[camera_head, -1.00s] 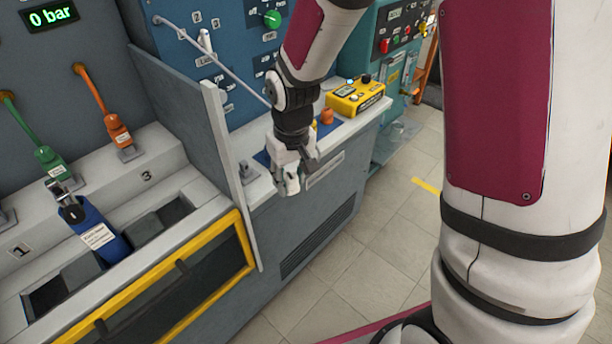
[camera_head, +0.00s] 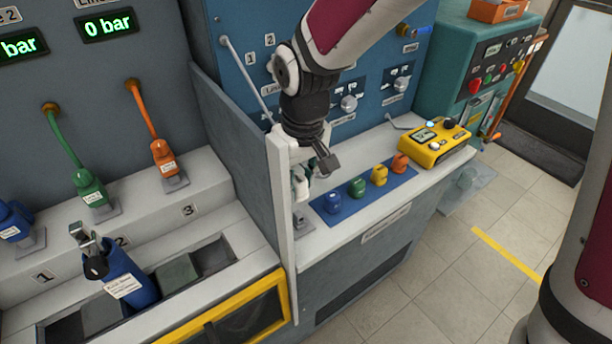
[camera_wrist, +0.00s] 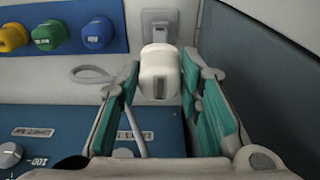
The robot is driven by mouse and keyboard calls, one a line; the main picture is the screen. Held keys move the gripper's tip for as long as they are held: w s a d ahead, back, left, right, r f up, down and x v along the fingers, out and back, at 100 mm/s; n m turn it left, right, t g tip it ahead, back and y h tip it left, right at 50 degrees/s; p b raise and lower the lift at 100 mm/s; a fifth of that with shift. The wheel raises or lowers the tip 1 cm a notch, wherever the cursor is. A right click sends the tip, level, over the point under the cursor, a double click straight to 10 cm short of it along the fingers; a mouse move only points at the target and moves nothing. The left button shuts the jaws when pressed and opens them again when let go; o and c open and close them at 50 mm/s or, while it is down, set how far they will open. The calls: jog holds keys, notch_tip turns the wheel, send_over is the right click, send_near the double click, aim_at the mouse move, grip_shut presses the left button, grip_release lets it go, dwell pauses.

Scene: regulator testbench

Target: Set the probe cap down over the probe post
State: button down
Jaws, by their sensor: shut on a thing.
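My gripper (camera_head: 301,192) is shut on the white probe cap (camera_wrist: 158,75), which sits between the teal finger pads in the wrist view. In the head view the cap is mostly hidden by the fingers. The probe post stands on a grey base plate (camera_head: 308,237) on the white bench, next to the divider wall. My gripper is above and slightly behind it in the head view. In the wrist view the probe post (camera_wrist: 160,28) is just beyond the cap and partly hidden by it. I cannot tell whether cap and post touch.
A grey divider wall (camera_head: 236,150) with a pale edge stands close to my gripper's left. A blue strip (camera_head: 340,219) with blue, green, yellow and orange knobs lies to the right. A yellow meter (camera_head: 438,144) stands farther right. A thin grey lead (camera_head: 246,78) slants down from the panel.

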jog(key=b, duration=0.3)
send_over(298, 213)
jog(key=shift+f, duration=2.2)
jog(key=shift+d+f+b, duration=0.1)
jog(key=shift+f+b, duration=1.2)
jog(key=shift+f, duration=0.65)
jog(key=c, duration=1.1)
grip_release()
jog(key=shift+o, duration=0.2)
jog(key=r, duration=0.8)
jog(key=s+r, duration=0.1)
jog(key=r, duration=0.3)
jog(key=shift+s+d, duration=0.1)
jog(key=shift+d, duration=0.3)
